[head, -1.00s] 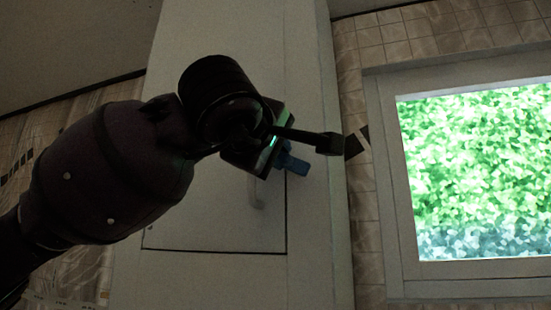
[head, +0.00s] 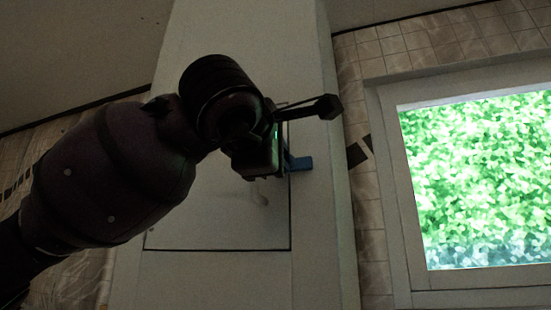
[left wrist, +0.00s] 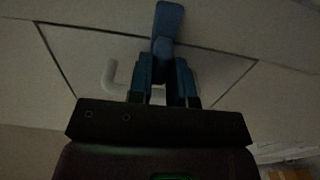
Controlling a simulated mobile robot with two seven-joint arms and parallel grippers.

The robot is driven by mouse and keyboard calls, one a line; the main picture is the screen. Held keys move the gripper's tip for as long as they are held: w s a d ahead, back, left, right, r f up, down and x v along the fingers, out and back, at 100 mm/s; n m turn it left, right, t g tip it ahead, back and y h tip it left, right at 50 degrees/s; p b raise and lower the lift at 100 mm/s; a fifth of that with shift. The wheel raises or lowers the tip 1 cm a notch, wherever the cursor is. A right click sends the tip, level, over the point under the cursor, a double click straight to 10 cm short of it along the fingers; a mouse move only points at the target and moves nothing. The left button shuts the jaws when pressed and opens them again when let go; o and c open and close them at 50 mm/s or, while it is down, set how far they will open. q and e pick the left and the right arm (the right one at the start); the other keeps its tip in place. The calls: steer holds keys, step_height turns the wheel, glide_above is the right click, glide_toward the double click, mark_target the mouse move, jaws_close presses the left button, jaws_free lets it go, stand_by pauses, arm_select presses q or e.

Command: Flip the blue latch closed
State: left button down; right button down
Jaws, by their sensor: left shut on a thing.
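The blue latch (head: 299,163) sticks out to the right from behind my left gripper in the head view, at the right edge of the white panel door (head: 215,215). It lies about level there. In the left wrist view a blue arm of the latch (left wrist: 168,20) reaches up past the fingers. My left gripper (head: 281,160) is shut on the latch, and its dark fingers also show in the left wrist view (left wrist: 163,92). The gripper hides much of the latch and its mount. My right gripper is in neither view.
A pale handle (head: 259,193) stands out from the panel just below my left gripper; it also shows in the left wrist view (left wrist: 109,76). A window (head: 475,180) and tiled wall (head: 372,240) are at the right.

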arm_select(q)
steer(key=c, duration=1)
jaws_free()
steer(key=shift+c, duration=0.2)
steer(key=v, duration=1)
steer(key=shift+s+a+b, duration=0.15)
steer(key=shift+s+b, duration=0.15)
steer(key=shift+s, duration=0.1)
